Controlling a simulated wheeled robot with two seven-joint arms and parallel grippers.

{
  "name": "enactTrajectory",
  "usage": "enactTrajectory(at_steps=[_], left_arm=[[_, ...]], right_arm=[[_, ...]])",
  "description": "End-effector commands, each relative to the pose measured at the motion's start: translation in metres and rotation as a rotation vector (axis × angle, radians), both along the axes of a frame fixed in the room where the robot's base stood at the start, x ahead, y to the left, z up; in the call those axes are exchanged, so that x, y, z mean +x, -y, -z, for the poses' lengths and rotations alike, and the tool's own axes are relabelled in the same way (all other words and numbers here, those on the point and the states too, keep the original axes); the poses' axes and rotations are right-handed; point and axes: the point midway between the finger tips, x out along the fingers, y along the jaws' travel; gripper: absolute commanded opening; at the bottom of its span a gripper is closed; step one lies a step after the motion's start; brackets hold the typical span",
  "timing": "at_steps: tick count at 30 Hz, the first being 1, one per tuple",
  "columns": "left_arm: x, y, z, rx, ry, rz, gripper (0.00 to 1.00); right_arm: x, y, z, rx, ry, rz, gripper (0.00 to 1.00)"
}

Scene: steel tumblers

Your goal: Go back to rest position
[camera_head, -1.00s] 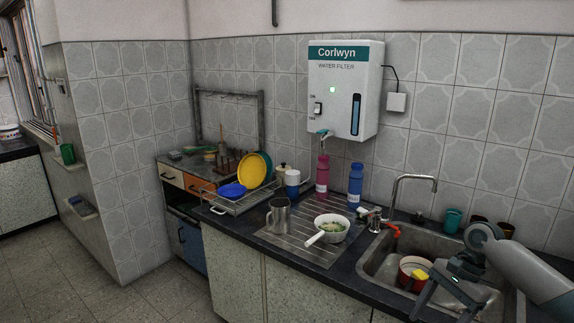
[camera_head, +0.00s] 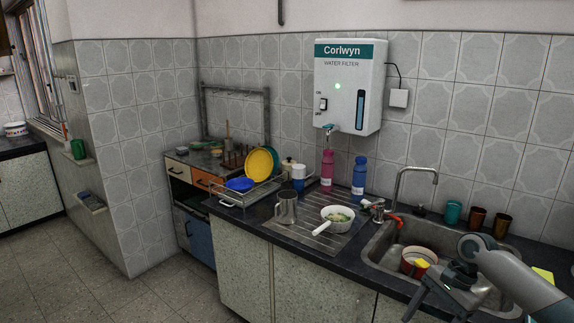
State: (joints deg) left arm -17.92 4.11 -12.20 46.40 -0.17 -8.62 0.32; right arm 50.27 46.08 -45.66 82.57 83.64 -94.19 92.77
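My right gripper (camera_head: 440,308) is at the bottom right, in front of the sink, with its fingers spread apart and nothing visible between them. Its lower part is close to the picture's bottom edge. My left gripper is not in view. A steel mug with a handle (camera_head: 287,208) stands upright on the drainboard. Two brown metallic tumblers (camera_head: 477,220) and a teal cup (camera_head: 453,212) stand behind the sink. A pink bottle (camera_head: 326,172) stands under the filter tap, with a blue bottle (camera_head: 358,180) to its right.
The sink (camera_head: 378,253) holds a red and white pot (camera_head: 412,264) with a yellow sponge. A white pan (camera_head: 337,217) sits on the drainboard (camera_head: 300,238). A dish rack (camera_head: 232,202) stands left. The floor (camera_head: 150,298) at left is clear.

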Motion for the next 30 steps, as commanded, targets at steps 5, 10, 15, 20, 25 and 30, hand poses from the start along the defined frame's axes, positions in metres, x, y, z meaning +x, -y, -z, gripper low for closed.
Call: enactTrajectory(at_steps=[5, 10, 15, 20, 25, 30], left_arm=[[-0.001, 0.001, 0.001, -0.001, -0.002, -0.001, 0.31], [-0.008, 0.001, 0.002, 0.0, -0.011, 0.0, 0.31], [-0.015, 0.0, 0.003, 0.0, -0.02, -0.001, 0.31], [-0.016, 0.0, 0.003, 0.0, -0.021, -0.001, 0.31], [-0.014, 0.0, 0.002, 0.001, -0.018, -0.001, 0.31], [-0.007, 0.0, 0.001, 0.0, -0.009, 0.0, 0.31]], right_arm=[[0.009, -0.007, 0.033, 0.007, 0.051, -0.02, 0.69], [0.019, -0.015, 0.077, 0.007, 0.127, -0.052, 0.69], [0.023, -0.024, 0.148, -0.011, 0.234, -0.106, 0.69], [0.01, -0.03, 0.238, -0.065, 0.359, -0.198, 0.69], [-0.027, -0.034, 0.328, -0.148, 0.463, -0.323, 0.69], [-0.083, -0.038, 0.406, -0.237, 0.534, -0.473, 0.69]])
